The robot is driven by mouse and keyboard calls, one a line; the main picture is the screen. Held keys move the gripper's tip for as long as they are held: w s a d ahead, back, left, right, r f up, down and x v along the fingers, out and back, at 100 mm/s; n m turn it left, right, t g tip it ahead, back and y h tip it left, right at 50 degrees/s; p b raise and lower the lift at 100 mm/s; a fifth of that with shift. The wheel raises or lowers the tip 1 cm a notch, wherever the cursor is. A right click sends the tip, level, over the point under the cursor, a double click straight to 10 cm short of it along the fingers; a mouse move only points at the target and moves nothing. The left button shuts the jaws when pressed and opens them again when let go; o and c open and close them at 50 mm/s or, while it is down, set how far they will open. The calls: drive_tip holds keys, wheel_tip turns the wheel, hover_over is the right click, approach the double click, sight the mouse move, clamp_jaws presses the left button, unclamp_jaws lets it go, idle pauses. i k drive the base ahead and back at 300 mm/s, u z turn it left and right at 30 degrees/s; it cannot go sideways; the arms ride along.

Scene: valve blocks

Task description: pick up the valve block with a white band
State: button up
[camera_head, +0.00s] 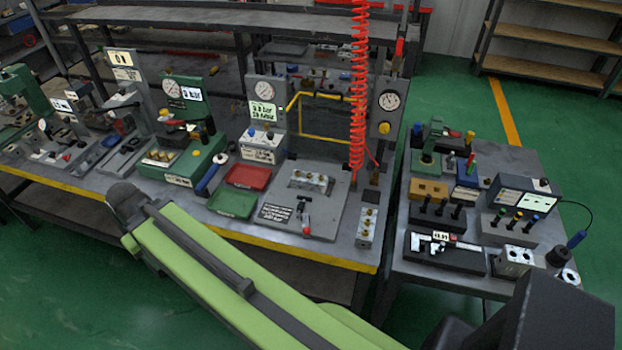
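Several block-shaped pieces stand on the benches, and I cannot clearly make out a white band on any of them. A grey block with brass fittings (366,229) stands at the right front end of the long bench. A wider grey block with brass fittings (312,182) sits on a grey plate behind it to the left. A light metal block with round dark holes (516,261) stands at the front of the right bench. My green arm crosses the lower picture. I cannot make out my gripper's fingers.
The long bench (352,262) holds red (248,176) and green (232,203) trays, gauges and presses. A red coiled hose (359,100) hangs over its right end. A gap separates it from the crowded right bench (405,282). Green floor is open at right.

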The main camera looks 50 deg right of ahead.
sight(311, 181)
drive_tip(key=i, duration=0.95)
drive_tip(key=z, duration=0.05)
